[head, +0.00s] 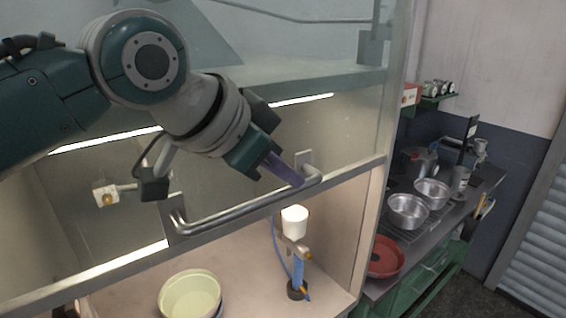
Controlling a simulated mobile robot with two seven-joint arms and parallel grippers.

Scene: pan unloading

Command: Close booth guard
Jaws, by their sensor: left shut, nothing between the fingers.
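The booth guard (347,120) is a clear panel with a grey lower frame. It hangs partway down the booth front, with the booth's lower part open beneath it. A bent metal handle bar (235,213) runs along the guard's lower edge. My left gripper (300,183) is shut and empty, with its purple fingers pointing down right at the right end of the handle. They overlap the handle in the picture; I cannot tell whether they touch it. My right gripper is out of view.
Inside the booth are a pale green bowl (190,296) and a spray gun with a white cup (294,221) on a blue stand. To the right, a dark counter (456,220) holds metal bowls (408,211) and a red pan (384,257). A shutter (540,235) stands far right.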

